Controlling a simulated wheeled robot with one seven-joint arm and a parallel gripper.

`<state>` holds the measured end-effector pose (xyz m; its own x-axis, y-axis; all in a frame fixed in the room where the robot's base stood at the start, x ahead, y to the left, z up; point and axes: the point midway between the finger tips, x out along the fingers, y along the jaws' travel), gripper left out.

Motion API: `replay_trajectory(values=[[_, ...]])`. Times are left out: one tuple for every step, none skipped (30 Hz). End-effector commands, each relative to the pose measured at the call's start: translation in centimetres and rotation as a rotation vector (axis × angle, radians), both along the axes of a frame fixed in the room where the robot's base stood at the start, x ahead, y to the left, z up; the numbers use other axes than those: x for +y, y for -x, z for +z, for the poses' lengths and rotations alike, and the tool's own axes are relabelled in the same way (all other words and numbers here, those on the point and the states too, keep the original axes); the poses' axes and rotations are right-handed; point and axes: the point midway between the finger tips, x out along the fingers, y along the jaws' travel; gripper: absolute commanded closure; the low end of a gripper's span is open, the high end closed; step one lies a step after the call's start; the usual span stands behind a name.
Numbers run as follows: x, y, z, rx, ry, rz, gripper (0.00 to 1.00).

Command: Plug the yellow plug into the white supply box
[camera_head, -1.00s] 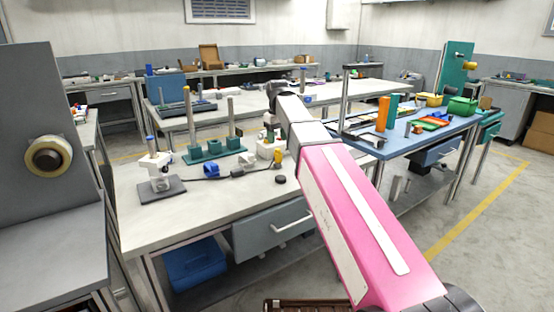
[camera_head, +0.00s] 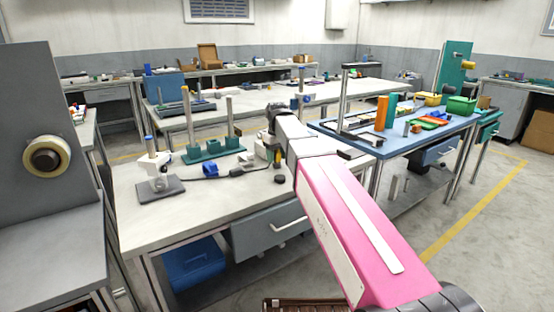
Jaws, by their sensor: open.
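The yellow plug (camera_head: 278,155) is small and partly hidden, on the pale workbench (camera_head: 215,206) near its far right part. The white supply box (camera_head: 262,151) is just left of it and partly covered by my arm. My gripper (camera_head: 276,151) is open and low over the bench, right at the plug. At this size I cannot tell whether its fingers are around the plug or beside it. A dark cable (camera_head: 236,173) lies on the bench to the left of the plug.
A blue block (camera_head: 210,170), a teal base with upright posts (camera_head: 214,151) and a white stand on a dark plate (camera_head: 160,183) are on the left of the bench. A black disc (camera_head: 280,179) lies close in front of the plug. The bench's front area is clear.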

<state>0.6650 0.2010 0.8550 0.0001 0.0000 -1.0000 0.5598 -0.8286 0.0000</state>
Motion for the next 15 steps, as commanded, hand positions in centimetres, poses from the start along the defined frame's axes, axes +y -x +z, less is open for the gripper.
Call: replay_trajectory(values=[[0.0, 0.0, 0.0, 0.000, 0.000, 0.000, 0.49], [0.0, 0.0, 0.0, 0.000, 0.000, 0.000, 0.49], [0.0, 0.0, 0.0, 0.000, 0.000, 0.000, 0.52], [0.0, 0.0, 0.0, 0.000, 0.000, 0.000, 0.62], [0.0, 0.0, 0.0, 0.000, 0.000, 0.000, 0.72], [0.0, 0.0, 0.0, 0.000, 0.000, 0.000, 0.85], [0.0, 0.0, 0.0, 0.000, 0.000, 0.000, 0.94], [0.0, 0.0, 0.0, 0.000, 0.000, 0.000, 1.00], [0.0, 0.0, 0.0, 0.000, 0.000, 0.000, 1.00], [0.0, 0.0, 0.0, 0.000, 0.000, 0.000, 1.00], [0.0, -0.1, 0.1, 0.000, 0.000, 0.000, 1.00], [0.1, -0.2, 0.2, 0.000, 0.000, 0.000, 1.00], [0.1, -0.4, 0.4, -0.001, -0.001, 0.000, 1.00], [0.2, -0.7, 0.7, -0.001, -0.001, 0.000, 1.00], [0.4, -1.2, 1.3, -0.001, 0.000, 0.000, 1.00]])
